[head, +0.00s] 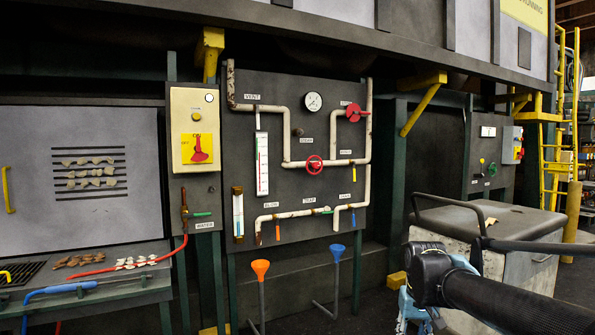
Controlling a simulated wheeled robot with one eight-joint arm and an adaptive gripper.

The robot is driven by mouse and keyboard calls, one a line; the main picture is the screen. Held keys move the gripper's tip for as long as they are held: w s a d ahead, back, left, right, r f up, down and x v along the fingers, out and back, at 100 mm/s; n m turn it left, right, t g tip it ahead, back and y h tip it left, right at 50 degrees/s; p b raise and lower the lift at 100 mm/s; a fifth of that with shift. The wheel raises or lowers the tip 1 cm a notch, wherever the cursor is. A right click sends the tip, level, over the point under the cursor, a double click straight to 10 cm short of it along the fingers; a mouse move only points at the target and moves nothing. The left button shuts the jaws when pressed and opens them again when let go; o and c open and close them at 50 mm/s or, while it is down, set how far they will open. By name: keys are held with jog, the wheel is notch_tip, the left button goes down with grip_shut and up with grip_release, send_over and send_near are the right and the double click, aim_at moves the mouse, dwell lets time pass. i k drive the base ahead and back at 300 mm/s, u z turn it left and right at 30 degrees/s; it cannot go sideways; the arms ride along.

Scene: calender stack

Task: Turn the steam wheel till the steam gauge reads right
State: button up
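A round white steam gauge (313,101) sits high on the dark pipe panel in the head view; its needle is too small to read. A bright red handwheel (314,165) is on the horizontal pipe below it. A second, darker red wheel (353,112) is at the upper right pipe. The small labels are mostly too blurred to tell which wheel is the steam one. My gripper (415,312) is at the lower right, well away from both wheels, its light-blue parts pointing down. My arm partly hides it, and its opening cannot be made out.
A grey block with a dark lid and rail (470,218) stands behind my arm. A red hose (130,265) crosses a bench at left. Dark floor is clear between funnels and arm.

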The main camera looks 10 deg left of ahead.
aim_at(315, 165)
jog(key=u, duration=0.05)
jog(key=i, duration=1)
jog(key=z, duration=0.05)
